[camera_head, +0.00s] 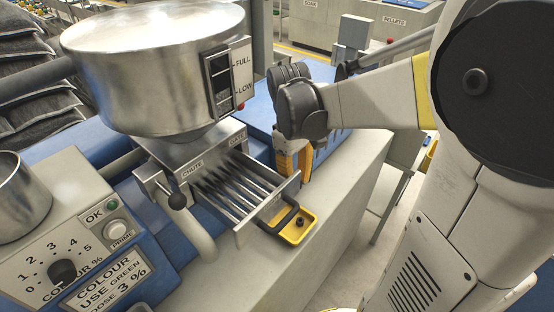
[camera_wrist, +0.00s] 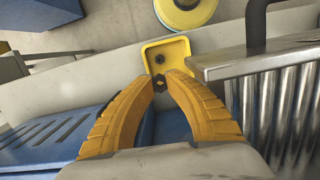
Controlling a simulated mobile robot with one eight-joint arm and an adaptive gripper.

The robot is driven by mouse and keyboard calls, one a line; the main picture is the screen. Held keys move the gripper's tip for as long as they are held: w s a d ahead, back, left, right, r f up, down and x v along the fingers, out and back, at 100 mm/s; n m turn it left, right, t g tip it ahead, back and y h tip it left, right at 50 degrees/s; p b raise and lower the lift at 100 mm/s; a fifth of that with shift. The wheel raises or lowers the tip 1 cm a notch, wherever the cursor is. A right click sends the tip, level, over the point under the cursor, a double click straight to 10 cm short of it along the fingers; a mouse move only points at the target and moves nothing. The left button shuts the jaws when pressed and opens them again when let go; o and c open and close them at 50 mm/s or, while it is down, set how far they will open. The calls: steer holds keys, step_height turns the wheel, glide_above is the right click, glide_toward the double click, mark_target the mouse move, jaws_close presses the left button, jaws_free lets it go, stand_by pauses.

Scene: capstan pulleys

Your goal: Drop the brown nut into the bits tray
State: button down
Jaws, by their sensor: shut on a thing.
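My gripper (camera_wrist: 160,82) has yellow-orange fingers closed on a small dark brown nut (camera_wrist: 159,83), held between the fingertips in the wrist view. The yellow bits tray (camera_wrist: 176,49) lies just beyond the fingertips, and the nut overlaps its near edge in that view. A small dark piece (camera_wrist: 159,59) lies inside the tray. In the head view the tray (camera_head: 290,238) sits beside the grate drawer, with a dark piece in it. My gripper (camera_head: 292,168) is behind the drawer there, and the nut is hidden.
A steel hopper (camera_head: 150,70) stands above the chute. Blue machine casing (camera_wrist: 60,135) lies below my left finger. A yellow-green round thing (camera_wrist: 185,12) is beyond the tray.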

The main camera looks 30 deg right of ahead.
steer(key=shift+f+b, duration=2.9)
steer(key=shift+f, duration=0.9)
steer(key=shift+r, duration=0.1)
steer(key=c, duration=1.4)
jaws_free()
steer(key=shift+o, duration=0.2)
step_height(320, 180, up, 12)
steer(key=w, duration=0.1)
steer(key=shift+w+a, duration=0.25)
steer(key=shift+w, duration=0.1)
